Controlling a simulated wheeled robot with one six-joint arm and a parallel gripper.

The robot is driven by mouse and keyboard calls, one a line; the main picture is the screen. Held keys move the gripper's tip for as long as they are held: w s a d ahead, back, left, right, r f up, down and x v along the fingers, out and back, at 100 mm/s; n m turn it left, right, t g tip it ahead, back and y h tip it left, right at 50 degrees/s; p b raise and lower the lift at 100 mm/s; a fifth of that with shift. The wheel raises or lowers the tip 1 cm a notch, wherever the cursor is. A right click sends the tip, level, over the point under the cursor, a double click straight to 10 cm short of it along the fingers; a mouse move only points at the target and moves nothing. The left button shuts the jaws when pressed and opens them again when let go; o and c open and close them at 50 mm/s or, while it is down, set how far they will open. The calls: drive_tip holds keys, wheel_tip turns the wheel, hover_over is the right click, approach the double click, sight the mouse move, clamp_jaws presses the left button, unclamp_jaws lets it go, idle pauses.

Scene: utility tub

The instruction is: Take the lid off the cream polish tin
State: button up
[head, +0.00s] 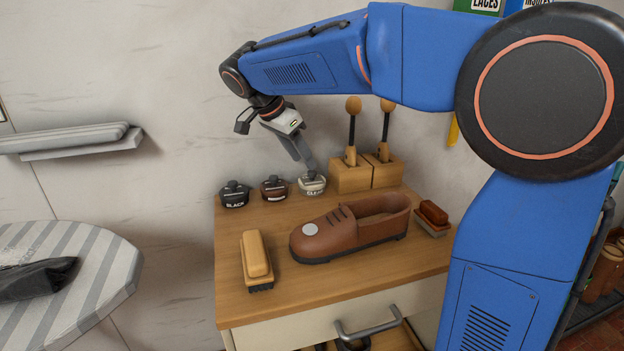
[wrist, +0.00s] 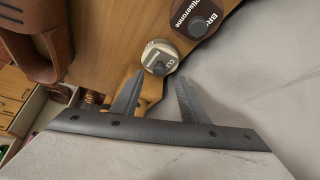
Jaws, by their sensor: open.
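The cream polish tin (head: 312,184) stands at the back of the wooden worktop, at the right end of a row of three tins. Its cream lid with a dark knob shows in the wrist view (wrist: 159,57), and the lid is on the tin. My gripper (head: 308,164) is above and close to the cream tin in the head view, pointing down at a slant. In the wrist view my open gripper (wrist: 158,92) has two separate fingers with nothing between them, and the cream tin lies just beyond their tips.
The brown tin (head: 274,188) and black tin (head: 234,194) stand left of the cream tin. Two wooden blocks (head: 350,178) with upright round-headed tools stand close on its right. A brown shoe (head: 350,228), a brush (head: 256,262) and a small brown-topped brush (head: 433,217) lie in front.

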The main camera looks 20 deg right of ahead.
sight(309, 172)
drive_tip(key=x, duration=0.5)
drive_tip(key=shift+d, duration=0.1)
clamp_jaws()
